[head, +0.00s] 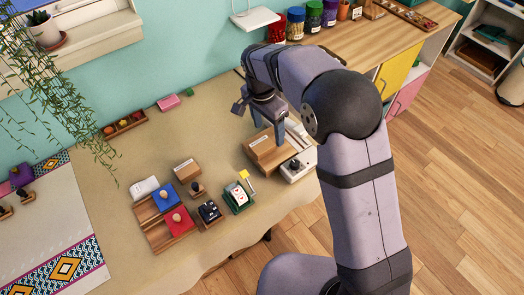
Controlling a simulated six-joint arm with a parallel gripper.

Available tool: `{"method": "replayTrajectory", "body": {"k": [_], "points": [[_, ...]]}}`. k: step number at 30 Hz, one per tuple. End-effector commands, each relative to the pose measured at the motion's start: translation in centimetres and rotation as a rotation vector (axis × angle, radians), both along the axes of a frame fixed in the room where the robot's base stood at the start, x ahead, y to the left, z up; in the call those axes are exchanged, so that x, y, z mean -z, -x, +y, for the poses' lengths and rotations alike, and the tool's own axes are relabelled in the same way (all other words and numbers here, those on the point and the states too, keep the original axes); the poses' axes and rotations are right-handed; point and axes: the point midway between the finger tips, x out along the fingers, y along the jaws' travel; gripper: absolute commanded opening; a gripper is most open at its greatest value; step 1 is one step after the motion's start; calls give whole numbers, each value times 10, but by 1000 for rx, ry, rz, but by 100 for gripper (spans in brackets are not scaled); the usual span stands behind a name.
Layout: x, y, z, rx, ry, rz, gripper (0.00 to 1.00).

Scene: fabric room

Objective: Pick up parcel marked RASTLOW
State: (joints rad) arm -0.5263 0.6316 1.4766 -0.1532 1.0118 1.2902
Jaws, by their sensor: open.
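A brown cardboard parcel with a pale label (264,148) lies on the cloth-covered table at the right, beside a white device. A smaller brown parcel with a white label (187,171) lies left of the middle. The lettering on both labels is too small to read, so I cannot tell which is marked RASTLOW. My gripper (272,130) is open and points down above the larger parcel, close to its far right part. One finger shows clearly and overlaps that parcel in the picture; I cannot tell whether it touches. The arm hides some of the area to the right.
A white device with a dark knob (295,165) stands close right of the larger parcel. Stamps, coloured pads and a green card holder (238,198) crowd the front middle. The cloth (225,125) behind the smaller parcel is clear. A wooden cabinet stands back right.

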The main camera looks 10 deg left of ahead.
Motion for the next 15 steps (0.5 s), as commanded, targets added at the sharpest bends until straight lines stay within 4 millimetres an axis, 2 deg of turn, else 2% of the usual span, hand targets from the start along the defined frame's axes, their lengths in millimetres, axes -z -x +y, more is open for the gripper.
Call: {"method": "replayTrajectory", "body": {"k": [1, 3, 6, 15], "points": [[8, -3, 12, 21, 0, -8, 64], [11, -6, 23, 51, -1, -18, 64], [14, -8, 32, 76, -1, -25, 64], [23, -9, 33, 87, -1, -27, 64]]}}
